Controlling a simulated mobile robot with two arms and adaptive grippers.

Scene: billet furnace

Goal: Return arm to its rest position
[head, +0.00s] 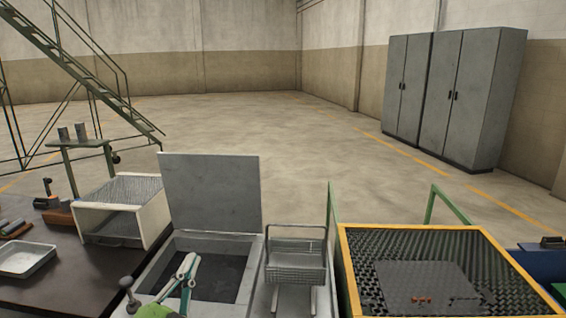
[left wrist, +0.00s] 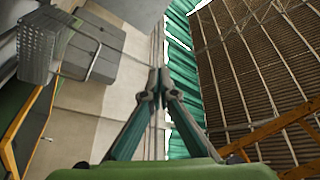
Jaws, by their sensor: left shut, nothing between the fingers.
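My left gripper (head: 187,268) is green and dark grey and rises from the bottom of the head view, in front of the open grey box (head: 165,268). Its two fingers meet at the tips, with nothing held between them. In the left wrist view the shut fingertips (left wrist: 158,78) point up and outward, away from any object. The arm behind the gripper is mostly cut off by the lower edge of the head view. My right gripper shows in neither view.
The box's grey lid (head: 210,190) stands upright. A wire basket (head: 296,262) is to its right, then a yellow-framed bin (head: 400,233) with black mesh. A dark table (head: 85,285) at left bears a metal tray (head: 27,260) and a white box (head: 152,222). Grey cabinets (head: 470,95) stand far behind.

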